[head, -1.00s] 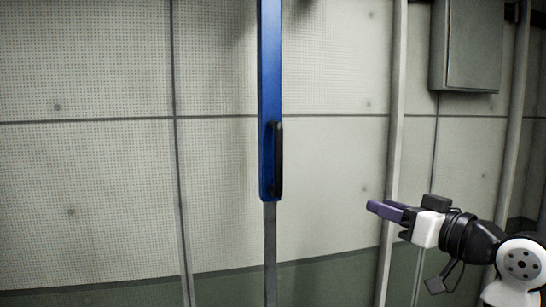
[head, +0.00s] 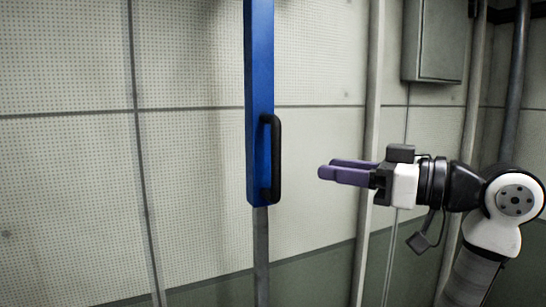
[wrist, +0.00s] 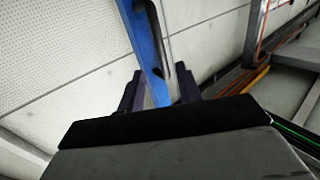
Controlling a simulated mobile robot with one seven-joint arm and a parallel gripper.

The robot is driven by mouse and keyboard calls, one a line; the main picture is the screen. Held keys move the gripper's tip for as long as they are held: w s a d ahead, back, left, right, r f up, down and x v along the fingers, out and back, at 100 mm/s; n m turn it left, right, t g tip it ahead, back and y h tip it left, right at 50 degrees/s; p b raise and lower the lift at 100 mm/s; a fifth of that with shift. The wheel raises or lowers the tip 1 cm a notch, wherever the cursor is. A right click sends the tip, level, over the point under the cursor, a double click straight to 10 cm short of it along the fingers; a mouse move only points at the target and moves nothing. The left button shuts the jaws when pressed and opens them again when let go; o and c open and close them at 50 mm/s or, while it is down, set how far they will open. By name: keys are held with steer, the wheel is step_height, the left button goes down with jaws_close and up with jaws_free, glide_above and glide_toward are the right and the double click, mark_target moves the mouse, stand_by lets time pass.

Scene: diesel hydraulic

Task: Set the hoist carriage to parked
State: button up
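A blue upright bar (head: 259,75) with a black D-shaped handle (head: 277,158) on its right side stands in front of the wall; I cannot tell for certain that it is the hoist carriage. My gripper (head: 323,172), with purple fingers, is to the right of the handle at about its lower half, apart from it in the picture. In the wrist view the blue bar (wrist: 143,40) and the handle (wrist: 165,40) show ahead, beyond the gap between my two spread fingers (wrist: 160,90). My gripper is open and empty. The bar's top is out of view.
A grey post (head: 261,250) runs down below the blue bar. A light vertical pipe (head: 368,130) and a grey wall box (head: 433,40) are behind my arm. In the wrist view, orange and green lines (wrist: 257,30) run along the right. The wall left of the bar is clear.

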mark_target(280, 162)
steer(key=shift+p+x, duration=1.85)
steer(key=shift+x, duration=3.9)
steer(key=shift+c, duration=0.4)
jaws_close()
